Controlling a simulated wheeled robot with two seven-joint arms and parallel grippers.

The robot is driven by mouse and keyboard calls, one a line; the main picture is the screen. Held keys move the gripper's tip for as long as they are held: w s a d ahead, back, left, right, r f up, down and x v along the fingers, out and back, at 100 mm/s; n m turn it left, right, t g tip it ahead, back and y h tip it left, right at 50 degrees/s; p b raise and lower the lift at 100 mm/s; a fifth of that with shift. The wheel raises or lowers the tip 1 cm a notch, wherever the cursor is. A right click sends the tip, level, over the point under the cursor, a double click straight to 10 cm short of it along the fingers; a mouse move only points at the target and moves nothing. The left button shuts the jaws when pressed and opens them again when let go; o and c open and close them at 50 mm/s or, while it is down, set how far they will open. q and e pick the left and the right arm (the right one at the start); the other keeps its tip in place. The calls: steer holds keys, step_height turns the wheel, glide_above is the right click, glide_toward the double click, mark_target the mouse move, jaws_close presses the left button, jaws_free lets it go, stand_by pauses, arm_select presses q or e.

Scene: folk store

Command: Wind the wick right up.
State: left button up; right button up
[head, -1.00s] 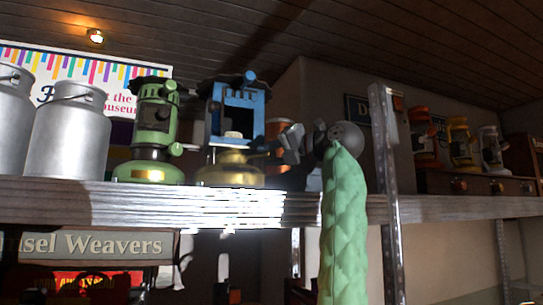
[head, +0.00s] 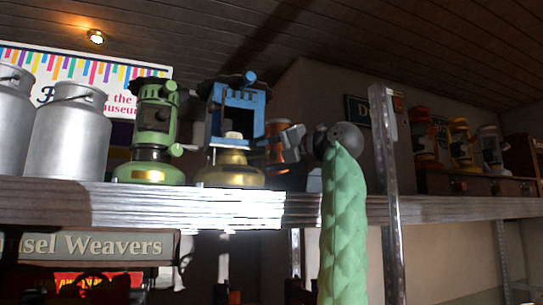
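A blue lantern with a brass base (head: 232,170) stands upright on the wooden shelf, with an open-fronted blue frame and a pale burner inside. A blue knob sits at its upper right.
A green lantern (head: 153,135) stands just left of the blue one, and metal milk cans (head: 68,140) stand further left. An orange item (head: 289,152) is behind my gripper. A metal shelf post (head: 388,190) rises right of my arm. The shelf edge (head: 140,207) runs below.

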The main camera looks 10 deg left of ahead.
arm_select(q)
steer(key=shift+d, duration=0.1)
arm_select(e)
steer(key=shift+d+f, duration=0.1)
arm_select(q)
steer(key=shift+s+d+f, duration=0.1)
steer(key=shift+s+d, duration=0.05)
steer(key=shift+d, duration=0.05)
steer(key=b+v, duration=0.2)
steer(key=v, duration=0.3)
steer(key=shift+d, duration=0.1)
steer(key=shift+v, duration=0.95)
arm_select(e)
steer(key=shift+s+a+r, duration=0.1)
steer(key=shift+s+r, duration=0.1)
steer(key=shift+r, duration=0.7)
steer(key=shift+s+a+r, duration=0.1)
steer(key=shift+s+r, duration=0.15)
steer(key=shift+r, duration=0.65)
steer(key=shift+s+a+r, duration=0.1)
steer(key=shift+s+r, duration=0.1)
steer(key=shift+r, duration=0.7)
steer(key=shift+d, duration=0.1)
